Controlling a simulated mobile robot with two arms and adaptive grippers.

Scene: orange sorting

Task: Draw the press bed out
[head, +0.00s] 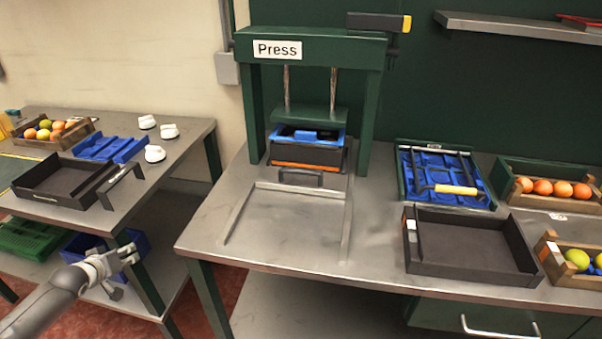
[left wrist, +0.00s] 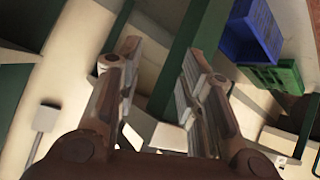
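The green press (head: 310,50), labelled "Press", stands on the metal table. Its bed (head: 307,155), a dark tray with an orange strip on the front, sits under the press plate (head: 309,114). Blue material (head: 296,133) shows inside the bed. A dark handle (head: 300,178) sticks out at the bed's front. My left gripper (head: 128,256) is at lower left, away from the press and beside the left table's edge. In the left wrist view its two fingers (left wrist: 160,70) are apart with nothing between them. My right gripper is not in view.
Two low rails (head: 238,212) run forward from the press over bare tabletop (head: 290,220). The left table (head: 190,135) holds more trays.

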